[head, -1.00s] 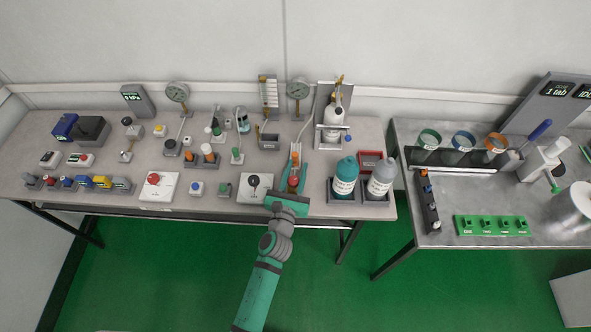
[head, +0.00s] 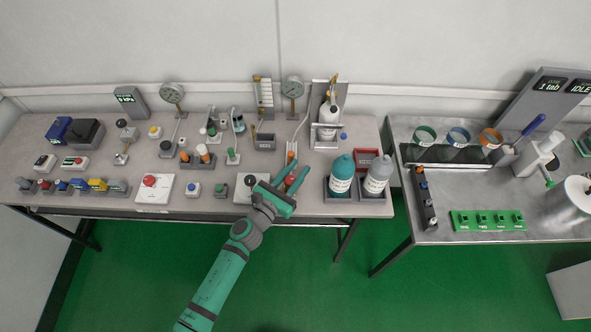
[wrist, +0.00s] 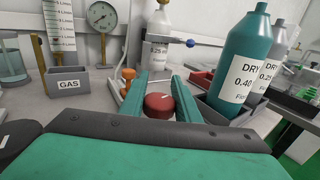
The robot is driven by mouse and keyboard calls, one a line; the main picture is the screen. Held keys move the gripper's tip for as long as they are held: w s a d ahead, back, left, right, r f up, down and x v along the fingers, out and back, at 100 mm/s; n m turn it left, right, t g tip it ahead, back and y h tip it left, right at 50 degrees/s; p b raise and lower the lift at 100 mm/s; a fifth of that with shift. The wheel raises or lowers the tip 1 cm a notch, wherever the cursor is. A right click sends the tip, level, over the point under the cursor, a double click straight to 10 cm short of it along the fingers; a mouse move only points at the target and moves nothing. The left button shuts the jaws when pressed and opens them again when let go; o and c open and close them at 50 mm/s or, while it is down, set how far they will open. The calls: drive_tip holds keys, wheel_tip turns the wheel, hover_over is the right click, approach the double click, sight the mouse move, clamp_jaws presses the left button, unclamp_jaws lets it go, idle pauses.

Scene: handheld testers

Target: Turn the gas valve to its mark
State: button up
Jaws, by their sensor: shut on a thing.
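The gas valve appears to be the red round knob (wrist: 159,106) with a short white line on top, between my two green fingers in the wrist view. In the head view the red knob (head: 290,180) is partly covered by my fingers. My gripper (wrist: 160,85) is shut on the knob, one finger on each side; in the head view my gripper (head: 288,184) reaches it from the lower left. An orange knob (wrist: 128,75) stands just behind, by a looped tube. A grey box labelled GAS (wrist: 68,82) stands behind to the left. I cannot make out the valve's target mark.
A teal bottle (head: 341,172) and a grey bottle (head: 377,176) stand in trays close on the right. A white plate with a black knob (head: 250,181) is close on the left. Gauges (head: 292,86) and a bottle stand (head: 328,117) are behind.

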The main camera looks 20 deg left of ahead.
drive_tip(key=shift+s+d+f+m+g+h, duration=0.15)
drive_tip(key=shift+m+h, duration=0.15)
drive_tip(key=shift+h, duration=0.15)
drive_tip(key=shift+w+d+f+m+g+h, duration=0.15)
drive_tip(key=shift+m+h, duration=0.15)
drive_tip(key=shift+h, duration=0.15)
drive_tip(key=shift+s+a+r, duration=0.1)
drive_tip(key=shift+a, duration=0.1)
drive_tip(key=o, duration=0.9)
drive_tip(key=shift+o, duration=0.7)
drive_tip(key=shift+d+h, duration=0.25)
drive_tip(key=shift+h, duration=0.05)
drive_tip(key=shift+r, duration=0.1)
drive_tip(key=shift+a, duration=0.15)
